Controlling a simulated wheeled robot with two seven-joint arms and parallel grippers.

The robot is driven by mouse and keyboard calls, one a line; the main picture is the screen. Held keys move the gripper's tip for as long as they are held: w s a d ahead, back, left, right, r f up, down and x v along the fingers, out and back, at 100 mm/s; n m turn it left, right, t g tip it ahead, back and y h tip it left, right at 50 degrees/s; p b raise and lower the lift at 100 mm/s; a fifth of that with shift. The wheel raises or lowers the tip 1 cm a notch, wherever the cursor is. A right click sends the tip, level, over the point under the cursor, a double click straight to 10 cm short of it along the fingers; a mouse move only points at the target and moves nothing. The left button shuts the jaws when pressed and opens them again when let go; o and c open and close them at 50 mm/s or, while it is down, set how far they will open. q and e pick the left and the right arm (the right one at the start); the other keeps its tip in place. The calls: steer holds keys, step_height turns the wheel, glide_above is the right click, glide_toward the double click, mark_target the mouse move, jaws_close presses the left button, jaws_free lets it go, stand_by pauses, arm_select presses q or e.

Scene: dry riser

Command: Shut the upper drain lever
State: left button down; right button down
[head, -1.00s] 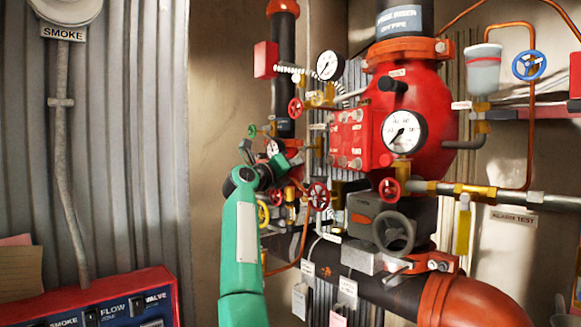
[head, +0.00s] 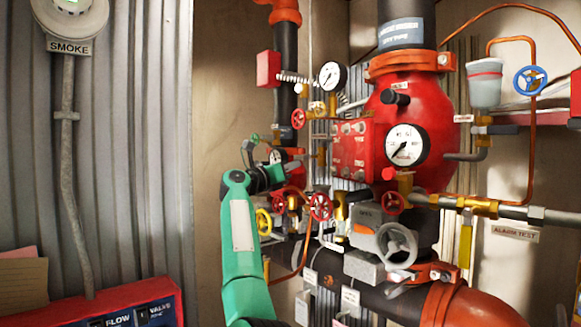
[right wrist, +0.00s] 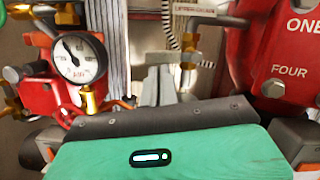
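The upper drain label (right wrist: 194,7) shows at the top of the right wrist view. In the head view my right gripper (head: 284,172) is partly lost among the small pipes left of the red valve body. My left gripper is not in view.
An air gauge (right wrist: 78,58) is left of the fingers, and the red valve cover (right wrist: 290,50) is close on the right. A bare wall (head: 218,110) lies left of the pipes.

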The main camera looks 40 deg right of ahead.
stand_by(0.6)
steer(key=b+v, duration=0.6)
steer(key=v, duration=0.8)
steer(key=shift+d, duration=0.1)
